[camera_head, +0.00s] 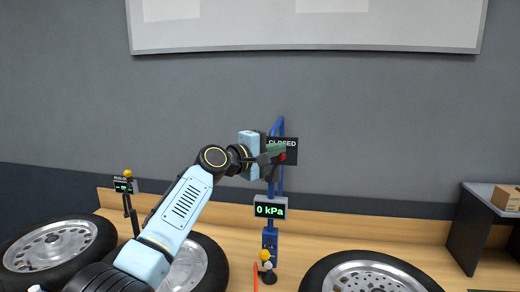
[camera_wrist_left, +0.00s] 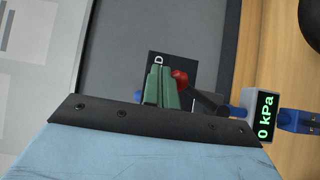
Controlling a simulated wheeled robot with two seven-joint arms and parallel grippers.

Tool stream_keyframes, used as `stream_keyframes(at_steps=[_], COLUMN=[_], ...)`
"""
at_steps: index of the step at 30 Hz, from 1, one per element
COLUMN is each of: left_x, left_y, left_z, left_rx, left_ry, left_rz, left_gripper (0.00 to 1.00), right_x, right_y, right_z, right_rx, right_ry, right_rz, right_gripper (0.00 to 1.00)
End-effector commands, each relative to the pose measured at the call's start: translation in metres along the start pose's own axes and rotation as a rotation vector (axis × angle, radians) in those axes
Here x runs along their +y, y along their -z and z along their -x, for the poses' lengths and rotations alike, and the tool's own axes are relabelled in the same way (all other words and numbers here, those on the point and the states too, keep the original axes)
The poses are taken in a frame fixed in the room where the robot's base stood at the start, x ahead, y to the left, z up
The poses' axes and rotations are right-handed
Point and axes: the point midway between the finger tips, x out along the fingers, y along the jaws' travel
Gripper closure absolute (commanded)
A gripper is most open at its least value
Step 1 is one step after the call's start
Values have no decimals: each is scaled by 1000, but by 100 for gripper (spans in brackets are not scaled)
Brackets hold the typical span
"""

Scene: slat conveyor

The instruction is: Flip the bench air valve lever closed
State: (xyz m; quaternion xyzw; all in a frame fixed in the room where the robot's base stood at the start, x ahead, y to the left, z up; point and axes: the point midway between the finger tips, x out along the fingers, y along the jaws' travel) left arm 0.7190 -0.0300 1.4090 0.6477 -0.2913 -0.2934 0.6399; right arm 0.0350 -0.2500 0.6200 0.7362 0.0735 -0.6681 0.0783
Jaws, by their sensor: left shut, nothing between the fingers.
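A black sign (camera_head: 291,145) reading CLOSED is behind the knob. A display (camera_head: 270,211) below reads 0 kPa, as it does in the wrist view (camera_wrist_left: 264,115). My left gripper (camera_head: 276,152) is shut, its green fingers (camera_wrist_left: 162,92) beside the knob; contact is unclear. My right gripper is not in view.
Wheels with tyres lie on the wooden bench (camera_head: 420,240), at left, under my arm and at right (camera_head: 365,277). A small post with a display (camera_head: 126,186) stands at left. A dark stand with a cardboard box (camera_head: 506,198) is at the right edge.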

Motion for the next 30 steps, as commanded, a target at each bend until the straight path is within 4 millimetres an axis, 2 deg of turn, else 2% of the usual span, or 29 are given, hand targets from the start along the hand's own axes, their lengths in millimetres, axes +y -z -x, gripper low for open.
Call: stream_keyframes(at_steps=[5, 30], left_x=[-1, -3], left_y=[-3, -4], left_z=[-4, -6], left_rx=[2, 3], left_ry=[0, 0], left_rz=[1, 0], left_gripper=[100, 100], right_x=[-2, -1], right_y=[-9, -3], right_z=[1, 0], right_rx=[-13, -5], right_ry=[2, 1], right_rz=[0, 0], right_gripper=[46, 46])
